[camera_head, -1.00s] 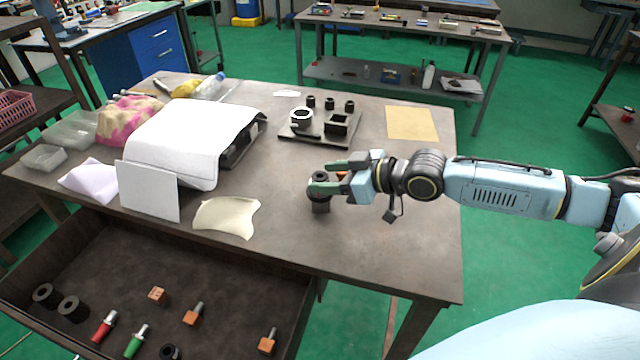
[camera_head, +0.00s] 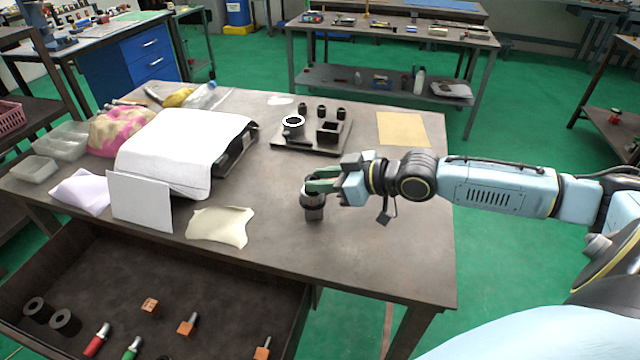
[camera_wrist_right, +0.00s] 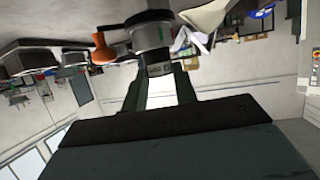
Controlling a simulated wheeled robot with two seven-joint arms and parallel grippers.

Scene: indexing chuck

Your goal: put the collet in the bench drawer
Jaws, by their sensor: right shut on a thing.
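The collet (camera_head: 314,213), a dark stepped cylinder, is upright in my right gripper (camera_head: 318,188) over the front middle of the bench. The right gripper is shut on its upper part. I cannot tell whether its bottom touches the bench top. In the right wrist view the collet (camera_wrist_right: 152,45) shows between the fingers, partly hidden by the gripper body. The bench drawer (camera_head: 226,265) stands pulled out below the front left edge of the bench. My left gripper is not in view.
The drawer holds black rings (camera_head: 65,321), orange blocks (camera_head: 150,307) and red and green handled pieces; its back middle is bare. A cream cloth (camera_head: 220,226), a white panel (camera_head: 140,202) and a covered machine (camera_head: 175,150) stand left of the gripper. A fixture plate (camera_head: 300,146) lies behind.

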